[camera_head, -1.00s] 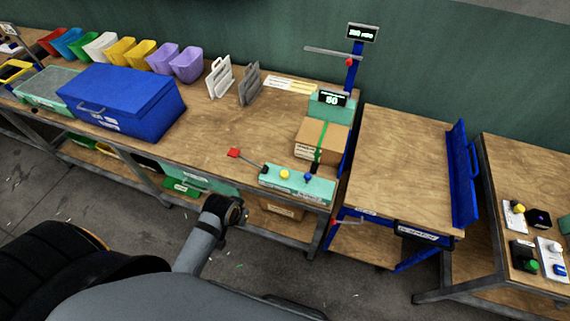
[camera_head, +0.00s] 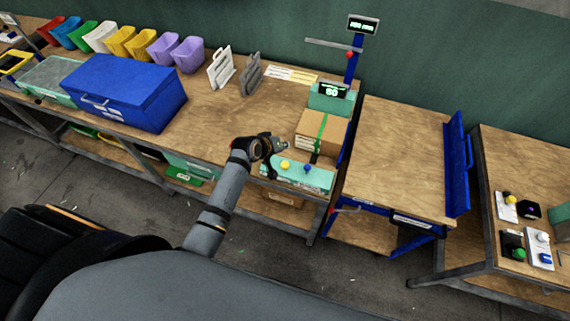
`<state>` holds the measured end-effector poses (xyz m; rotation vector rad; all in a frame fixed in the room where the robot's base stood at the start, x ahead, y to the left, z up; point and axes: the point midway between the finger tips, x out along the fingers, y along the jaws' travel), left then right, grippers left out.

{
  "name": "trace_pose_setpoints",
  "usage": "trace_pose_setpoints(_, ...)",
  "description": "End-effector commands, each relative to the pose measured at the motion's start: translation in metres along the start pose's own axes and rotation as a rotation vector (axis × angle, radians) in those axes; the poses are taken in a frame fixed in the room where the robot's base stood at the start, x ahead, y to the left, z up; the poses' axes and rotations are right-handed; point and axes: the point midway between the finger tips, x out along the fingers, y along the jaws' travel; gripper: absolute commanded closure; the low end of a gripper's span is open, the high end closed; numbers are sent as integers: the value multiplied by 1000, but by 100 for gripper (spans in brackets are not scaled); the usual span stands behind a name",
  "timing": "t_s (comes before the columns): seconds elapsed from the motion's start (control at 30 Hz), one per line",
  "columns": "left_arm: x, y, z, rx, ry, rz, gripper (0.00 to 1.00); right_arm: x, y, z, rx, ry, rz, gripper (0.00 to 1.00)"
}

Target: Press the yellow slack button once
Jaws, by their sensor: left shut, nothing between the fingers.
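The yellow button (camera_head: 285,165) stands on the left part of the teal control panel (camera_head: 318,180) at the bench's front edge. A blue button (camera_head: 307,168) stands to its right on the same panel. My left gripper (camera_head: 284,147) is shut and empty. In the picture it is just above and left of the yellow button, and I cannot tell its exact height over the panel. The panel's left end and the red-knobbed lever are hidden behind the gripper. My right gripper is out of view.
A cardboard box with a green strap (camera_head: 322,130) sits behind the panel, below a lit display (camera_head: 332,91). A large blue box (camera_head: 122,92) stands on the bench to the left. The bench top between them is mostly clear. Another table (camera_head: 395,160) stands to the right.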

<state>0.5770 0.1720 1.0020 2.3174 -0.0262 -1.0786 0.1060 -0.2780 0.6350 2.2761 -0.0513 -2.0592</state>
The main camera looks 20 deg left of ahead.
Motion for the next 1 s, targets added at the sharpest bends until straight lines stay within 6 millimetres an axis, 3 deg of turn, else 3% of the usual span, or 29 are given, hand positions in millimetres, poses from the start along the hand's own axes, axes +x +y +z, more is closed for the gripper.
trace_pose_setpoints(0.27, 15, -11, 11, 1, -1, -1, 100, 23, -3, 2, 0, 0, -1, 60)
trace_pose_setpoints(0.63, 48, -36, 36, 2, 0, -2, 100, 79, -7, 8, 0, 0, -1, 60)
trace_pose_setpoints(1.0, 61, -45, 45, 1, 0, -1, 100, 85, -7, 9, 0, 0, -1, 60)
